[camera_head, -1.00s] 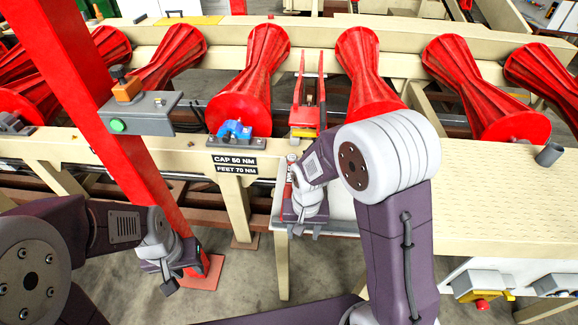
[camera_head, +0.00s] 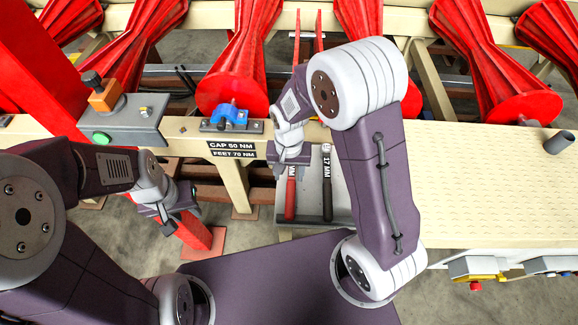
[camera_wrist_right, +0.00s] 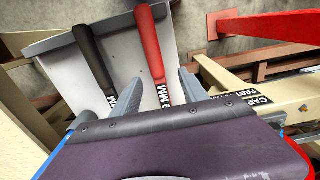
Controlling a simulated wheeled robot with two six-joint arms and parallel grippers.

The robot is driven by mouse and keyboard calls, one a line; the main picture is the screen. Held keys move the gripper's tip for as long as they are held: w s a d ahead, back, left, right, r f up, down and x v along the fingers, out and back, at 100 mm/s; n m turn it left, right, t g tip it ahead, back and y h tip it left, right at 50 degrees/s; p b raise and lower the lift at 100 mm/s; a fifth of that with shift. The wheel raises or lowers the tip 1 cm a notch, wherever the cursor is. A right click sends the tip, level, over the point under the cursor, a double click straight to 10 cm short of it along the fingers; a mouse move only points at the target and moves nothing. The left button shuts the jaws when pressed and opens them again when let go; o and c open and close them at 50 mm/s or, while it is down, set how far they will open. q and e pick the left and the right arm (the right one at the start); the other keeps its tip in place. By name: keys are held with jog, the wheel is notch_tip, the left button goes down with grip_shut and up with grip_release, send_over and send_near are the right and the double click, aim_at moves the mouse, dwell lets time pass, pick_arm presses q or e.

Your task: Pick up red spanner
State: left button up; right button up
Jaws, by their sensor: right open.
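The red spanner (camera_head: 291,193) lies in a light grey tray (camera_head: 309,212), its red handle toward me and its far end hidden by my right gripper. A black-handled spanner (camera_head: 327,190), marked 17 MM, lies to its right. My right gripper (camera_head: 282,158) is over the far part of the tray. In the right wrist view its two fingers (camera_wrist_right: 160,88) are apart, with the red spanner (camera_wrist_right: 151,42) showing between them and the black one (camera_wrist_right: 92,58) to the left. My left gripper (camera_head: 167,220) hangs by the red post, away from the tray; its jaw opening is unclear.
A grey control box (camera_head: 126,120) with a green button stands at left. Red rollers (camera_head: 237,65) are behind. A beige conveyor table (camera_head: 485,185) is right.

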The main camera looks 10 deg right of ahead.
aim_at(291, 186)
jog(key=f, duration=0.1)
jog(key=s+f, duration=0.1)
jog(key=f, duration=0.1)
jog(key=shift+s, duration=0.1)
jog(key=shift+w+f, duration=0.25)
jog(key=shift+w, duration=0.05)
jog(key=shift+w+f, duration=0.15)
jog(key=shift+f, duration=0.2)
jog(key=f, duration=0.2)
jog(key=f+p, duration=0.1)
jog(key=f, duration=0.1)
jog(key=shift+s+d, duration=0.25)
jog(key=shift+w+f, duration=0.15)
jog(key=shift+f, duration=0.1)
grip_shut()
